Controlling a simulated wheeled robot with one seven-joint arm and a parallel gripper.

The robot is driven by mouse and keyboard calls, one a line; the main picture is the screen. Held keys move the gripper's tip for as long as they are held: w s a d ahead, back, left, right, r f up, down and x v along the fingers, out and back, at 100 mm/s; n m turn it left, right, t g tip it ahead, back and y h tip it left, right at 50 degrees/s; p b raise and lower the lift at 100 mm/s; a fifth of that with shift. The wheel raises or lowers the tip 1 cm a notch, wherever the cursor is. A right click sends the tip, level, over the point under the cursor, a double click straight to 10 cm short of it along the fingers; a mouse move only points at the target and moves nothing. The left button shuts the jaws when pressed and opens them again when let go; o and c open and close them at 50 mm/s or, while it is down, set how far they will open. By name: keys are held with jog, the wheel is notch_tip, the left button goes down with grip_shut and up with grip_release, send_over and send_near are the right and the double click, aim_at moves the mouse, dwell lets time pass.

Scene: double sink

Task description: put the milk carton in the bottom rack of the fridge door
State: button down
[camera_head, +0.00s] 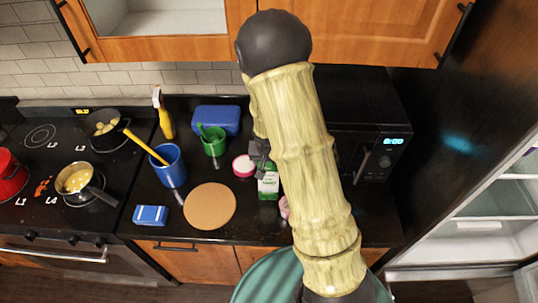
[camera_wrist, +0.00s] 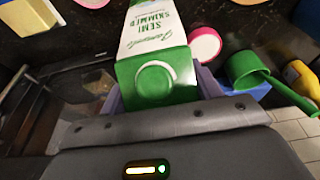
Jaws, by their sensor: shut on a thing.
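The milk carton (camera_head: 268,187) is white and green and stands on or just above the dark counter, partly hidden by my arm. In the wrist view the carton (camera_wrist: 152,38) has its green top and round cap towards the camera, with "SEMI SKIMMED" on its side. My gripper (camera_head: 262,158) is at the carton's top, and in the wrist view its fingers (camera_wrist: 160,92) are shut on the carton from both sides. The fridge (camera_head: 490,200) at the right is open, showing pale shelves. Its door's bottom rack cannot be made out.
A black microwave (camera_head: 375,155) stands right of the carton. A pink-rimmed tub (camera_head: 243,165), green pot (camera_head: 213,142), blue container (camera_head: 168,166) and round brown board (camera_head: 209,206) are to its left. Wall cabinets (camera_head: 380,25) hang above. Floor shows before the fridge.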

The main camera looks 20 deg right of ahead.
dwell(0.3)
jog(key=shift+c, duration=1.6)
grip_release()
jog(key=shift+f, duration=0.1)
jog(key=v, duration=1.2)
jog(key=shift+s, duration=0.1)
jog(key=s+r+n+y, duration=0.1)
jog(key=s+r+n, duration=0.2)
jog(key=s, duration=0.9)
jog(key=shift+n+g, duration=0.3)
